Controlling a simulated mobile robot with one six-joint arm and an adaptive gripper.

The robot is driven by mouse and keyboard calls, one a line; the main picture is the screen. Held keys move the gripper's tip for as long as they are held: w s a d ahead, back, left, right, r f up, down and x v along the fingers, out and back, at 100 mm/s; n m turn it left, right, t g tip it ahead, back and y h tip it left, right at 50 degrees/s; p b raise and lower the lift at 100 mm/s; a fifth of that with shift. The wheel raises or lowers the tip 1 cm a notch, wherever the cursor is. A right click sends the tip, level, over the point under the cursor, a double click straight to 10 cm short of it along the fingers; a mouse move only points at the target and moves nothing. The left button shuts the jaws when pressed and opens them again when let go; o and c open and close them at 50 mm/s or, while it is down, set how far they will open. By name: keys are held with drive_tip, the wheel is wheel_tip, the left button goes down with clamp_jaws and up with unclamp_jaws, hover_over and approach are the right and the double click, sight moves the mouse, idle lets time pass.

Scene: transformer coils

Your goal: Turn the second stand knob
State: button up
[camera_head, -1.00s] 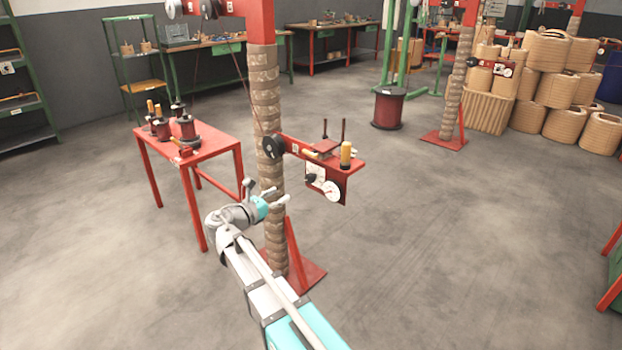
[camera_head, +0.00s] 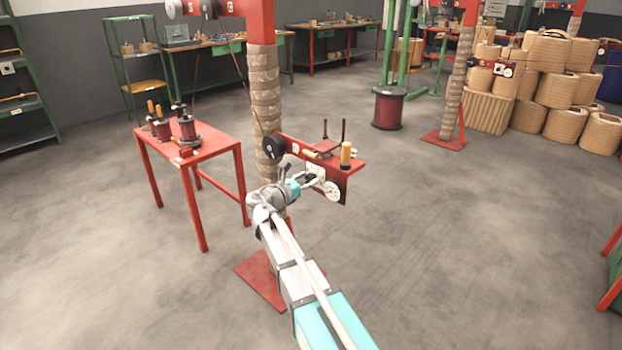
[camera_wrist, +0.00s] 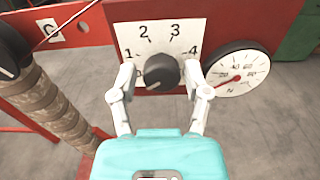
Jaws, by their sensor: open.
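The stand knob is a dark round knob (camera_wrist: 161,72) on a white dial plate (camera_wrist: 140,34) with numbers, seen in the wrist view. Its pointer direction is hard to tell. The plate sits on the red panel of the stand (camera_head: 346,183). My gripper (camera_wrist: 160,80) is open, with one finger on each side of the knob. A gap shows at the right finger; whether the left finger touches the knob I cannot tell. In the head view my gripper (camera_head: 312,182) is at the panel and partly covers the dial plate and knob.
A white gauge (camera_wrist: 237,72) with a red needle is just right of the knob and close to my right finger. The wrapped post (camera_head: 266,100) stands left of the panel. A red table (camera_head: 215,146) with coils is further left.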

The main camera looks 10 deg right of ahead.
drive_tip(key=shift+w+d, duration=0.3)
drive_tip(key=shift+d, duration=0.2)
clamp_jaws()
drive_tip(key=shift+d, duration=0.1)
